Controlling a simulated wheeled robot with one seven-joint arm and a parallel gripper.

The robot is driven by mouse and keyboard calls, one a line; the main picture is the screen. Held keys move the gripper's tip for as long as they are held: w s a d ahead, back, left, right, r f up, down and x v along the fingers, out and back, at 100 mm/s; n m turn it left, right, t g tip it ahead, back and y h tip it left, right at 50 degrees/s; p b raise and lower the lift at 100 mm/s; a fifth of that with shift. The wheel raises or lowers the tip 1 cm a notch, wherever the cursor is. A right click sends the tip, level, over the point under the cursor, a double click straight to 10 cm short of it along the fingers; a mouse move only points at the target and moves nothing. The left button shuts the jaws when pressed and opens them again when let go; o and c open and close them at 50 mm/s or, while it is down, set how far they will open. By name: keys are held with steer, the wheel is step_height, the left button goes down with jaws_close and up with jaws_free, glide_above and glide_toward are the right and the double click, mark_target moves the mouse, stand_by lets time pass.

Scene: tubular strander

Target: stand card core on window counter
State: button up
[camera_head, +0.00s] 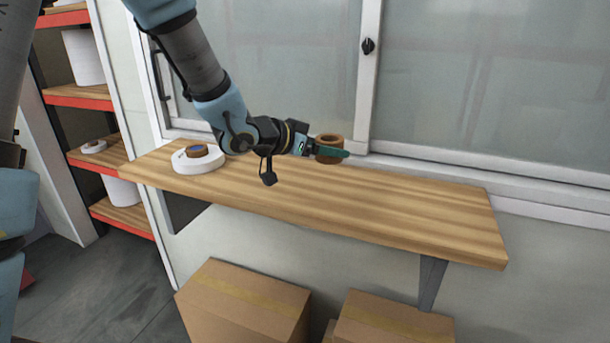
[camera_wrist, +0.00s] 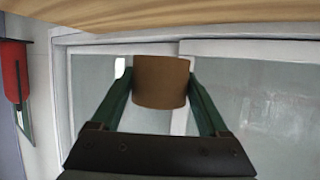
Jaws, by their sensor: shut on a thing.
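The card core (camera_head: 329,149) is a short brown cardboard ring. It is upright, with its open end facing up, at the back of the wooden window counter (camera_head: 420,215). My gripper (camera_head: 330,152) is shut on it, with green fingers on either side. In the wrist view the core (camera_wrist: 160,82) sits between both fingertips of my gripper (camera_wrist: 160,85), and the counter (camera_wrist: 170,14) runs along the top edge. I cannot tell whether the core's lower end touches the counter.
A white roll (camera_head: 198,160) with a smaller brown ring (camera_head: 198,151) on it lies at the counter's left end. The counter's right half is clear. The window (camera_head: 450,80) stands behind. Cardboard boxes (camera_head: 245,300) sit below, and orange-edged shelves (camera_head: 85,100) stand at left.

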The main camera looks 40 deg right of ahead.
mark_target(325, 194)
step_height(325, 194, down, 8)
steer(key=shift+r+p, duration=0.1)
steer(key=shift+p, duration=0.75)
steer(key=shift+f, duration=0.5)
steer(key=shift+f, duration=0.2)
steer(key=o, duration=1.2)
steer(key=shift+r, duration=0.1)
steer(key=shift+o, duration=0.2)
